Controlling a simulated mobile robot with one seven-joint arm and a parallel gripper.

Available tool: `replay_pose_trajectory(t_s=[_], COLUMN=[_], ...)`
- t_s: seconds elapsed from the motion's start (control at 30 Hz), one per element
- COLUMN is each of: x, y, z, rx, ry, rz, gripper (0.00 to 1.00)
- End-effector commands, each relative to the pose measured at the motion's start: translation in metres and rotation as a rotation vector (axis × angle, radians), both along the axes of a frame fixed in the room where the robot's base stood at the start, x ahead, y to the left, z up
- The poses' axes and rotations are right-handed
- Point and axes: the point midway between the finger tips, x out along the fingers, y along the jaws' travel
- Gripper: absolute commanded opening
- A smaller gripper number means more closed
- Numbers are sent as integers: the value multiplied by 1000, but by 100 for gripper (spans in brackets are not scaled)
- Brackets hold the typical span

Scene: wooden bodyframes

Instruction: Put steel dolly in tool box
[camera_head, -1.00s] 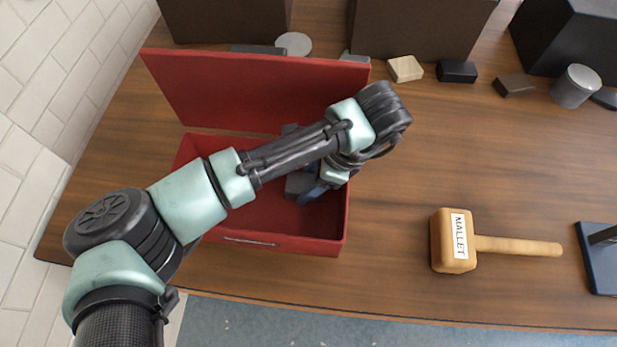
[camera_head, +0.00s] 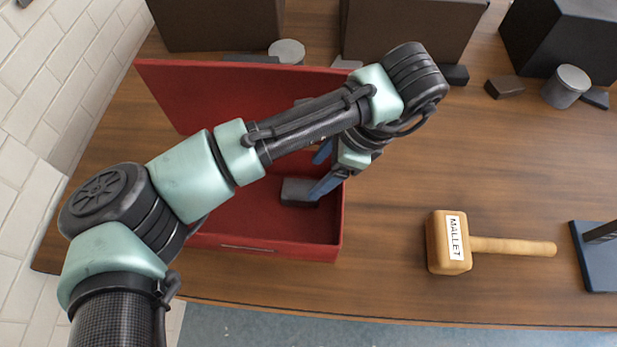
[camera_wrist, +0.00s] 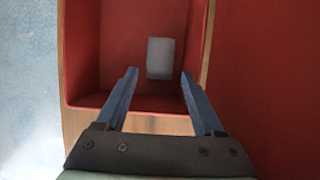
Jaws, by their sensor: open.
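The red tool box (camera_head: 270,238) stands open on the bench with its lid raised at the back. A dark grey block (camera_head: 298,191), which looks like the steel dolly, lies inside the box near its right end. In the wrist view the block (camera_wrist: 160,58) rests on the red floor of the box (camera_wrist: 118,60), apart from the walls. My gripper (camera_head: 318,178) is over the right end of the box, its blue fingers apart. In the wrist view my gripper (camera_wrist: 158,85) is open with nothing between the fingers. My arm hides part of the box.
A wooden mallet (camera_head: 450,242) lies right of the box. Dark boxes (camera_head: 410,28), a grey cylinder (camera_head: 566,86), a round disc (camera_head: 287,51) and small blocks (camera_head: 504,87) are along the back. A dark blue plate (camera_head: 596,265) is at the right edge.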

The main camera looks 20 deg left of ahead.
Motion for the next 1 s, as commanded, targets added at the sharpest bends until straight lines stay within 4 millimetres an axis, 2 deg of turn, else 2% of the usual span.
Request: replay_pose_trajectory(t_s=[0.03,0.2,0.5,0.6,0.67,0.77,0.8,0.87,0.9,0.97,1.0], x=[2,4,6,15,27,57,70,87,95,102,104], y=[-3,-13,-20,-37,-60,-124,-157,-205,-232,-266,-282], z=[14,36,46,48,53,77,95,132,161,211,247], rx=[4,2,-6,-44,-97,-260,-353,-511,-618,-788,-904], ry=[-3,-2,-6,-56,-125,-316,-420,-581,-689,-850,-957], rz=[-3,-2,-3,-22,-45,-97,-118,-137,-139,-132,-117], gripper=[70,70,70,70,70,70,70,70,70,70,70])
